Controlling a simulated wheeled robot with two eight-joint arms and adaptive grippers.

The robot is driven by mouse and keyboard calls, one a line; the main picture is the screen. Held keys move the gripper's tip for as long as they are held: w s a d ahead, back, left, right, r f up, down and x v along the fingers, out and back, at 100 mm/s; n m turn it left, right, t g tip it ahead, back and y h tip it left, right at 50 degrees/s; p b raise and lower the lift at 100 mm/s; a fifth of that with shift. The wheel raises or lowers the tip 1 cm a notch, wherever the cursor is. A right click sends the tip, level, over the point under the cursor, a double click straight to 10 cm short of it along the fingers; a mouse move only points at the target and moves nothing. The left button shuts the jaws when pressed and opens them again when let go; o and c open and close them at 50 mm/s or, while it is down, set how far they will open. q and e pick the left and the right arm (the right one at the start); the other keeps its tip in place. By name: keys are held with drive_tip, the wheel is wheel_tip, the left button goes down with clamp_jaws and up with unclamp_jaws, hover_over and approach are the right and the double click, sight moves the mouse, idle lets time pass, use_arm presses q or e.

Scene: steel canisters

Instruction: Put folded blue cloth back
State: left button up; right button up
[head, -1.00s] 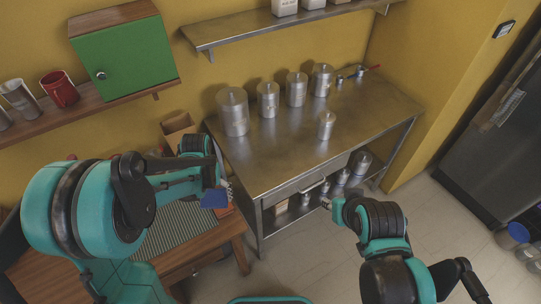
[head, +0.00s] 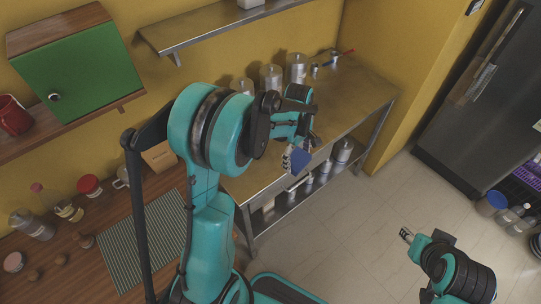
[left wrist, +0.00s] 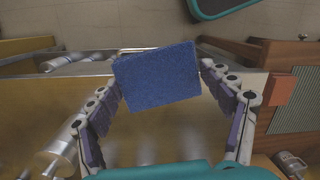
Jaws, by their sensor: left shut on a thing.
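The folded blue cloth (head: 301,161) is a small flat blue square. My left gripper (head: 294,152) is shut on it and holds it in the air, by the front edge of the steel table (head: 352,92) in the head view. In the left wrist view the cloth (left wrist: 157,80) sits between the two fingers of the left gripper (left wrist: 162,66), with the steel table behind and below it. My right gripper (head: 407,236) is at the lower right over the floor, apart from everything; its opening is too small to read.
Steel canisters (head: 297,68) stand at the back of the steel table, with more on its lower shelf. A wooden counter (head: 75,262) at left holds a striped mat (head: 145,240), jars and bottles. A green cabinet (head: 85,78) hangs above. The floor at right is mostly clear.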

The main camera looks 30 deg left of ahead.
use_arm(q)
drive_tip(key=n, duration=0.2)
drive_tip(key=w+a+r+n, duration=0.1)
drive_tip(key=n, duration=0.2)
drive_tip(key=w+n+t, duration=0.1)
drive_tip(key=n, duration=0.2)
drive_tip(key=shift+a+r+h, duration=0.25)
drive_tip(key=shift+r+h, duration=0.1)
drive_tip(key=shift+h, duration=0.05)
drive_tip(key=n, duration=0.2)
drive_tip(key=shift+w+a+r+n+t, duration=0.2)
drive_tip(key=shift+a+n+t, duration=0.05)
drive_tip(key=shift+n+t, duration=0.05)
drive_tip(key=shift+w+a+f, duration=0.1)
drive_tip(key=shift+a, duration=0.15)
drive_tip(key=b, duration=0.4)
hover_over(267, 156)
drive_tip(key=shift+n, duration=0.3)
wheel_tip(267, 156, down, 7)
drive_tip(key=shift+a+r, duration=0.1)
drive_tip(key=shift+a, duration=0.05)
drive_tip(key=shift+f+b, duration=0.7)
drive_tip(key=shift+f, duration=1.25)
drive_tip(key=shift+s, duration=0.2)
drive_tip(key=shift+f, duration=0.15)
drive_tip(key=o, duration=1.5)
drive_tip(key=shift+o, duration=0.2)
